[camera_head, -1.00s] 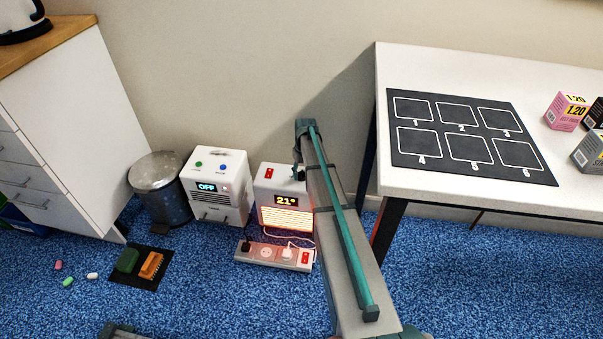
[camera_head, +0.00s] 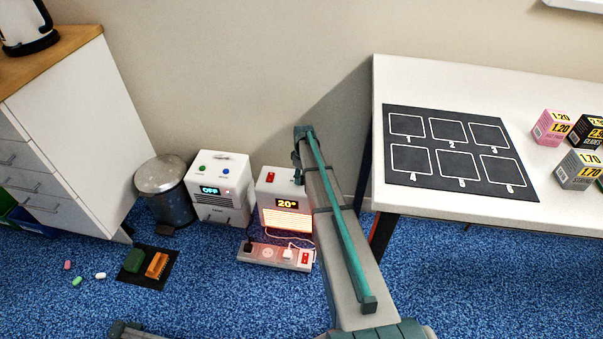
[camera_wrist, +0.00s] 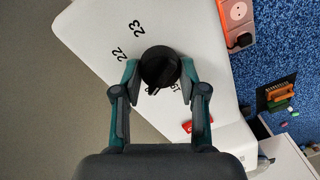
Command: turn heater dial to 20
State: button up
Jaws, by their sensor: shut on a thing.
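The heater (camera_head: 286,203) is a white box on the floor with glowing orange bars, a red switch and a display reading 20°. In the wrist view its white top (camera_wrist: 100,30) carries a round black dial (camera_wrist: 159,68) with printed numbers; 22 and 23 are readable, others are partly hidden. My gripper (camera_wrist: 158,82) is shut on the dial, one finger on each side. In the head view my arm covers the heater's right side and hides the dial.
A white device reading OFF (camera_head: 221,190) stands left of the heater, beside a metal bin (camera_head: 165,190). A power strip (camera_head: 275,255) lies in front. A white table (camera_head: 450,80) with a numbered black mat (camera_head: 455,150) and several small boxes stands right.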

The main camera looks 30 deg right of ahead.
jog(key=shift+r+n+p, duration=0.1)
jog(key=shift+n+p, duration=0.75)
jog(key=shift+n, duration=0.45)
jog(key=o, duration=1.1)
jog(key=shift+o, duration=0.2)
notch_tip(320, 180, up, 12)
jog(key=shift+w+d, duration=0.3)
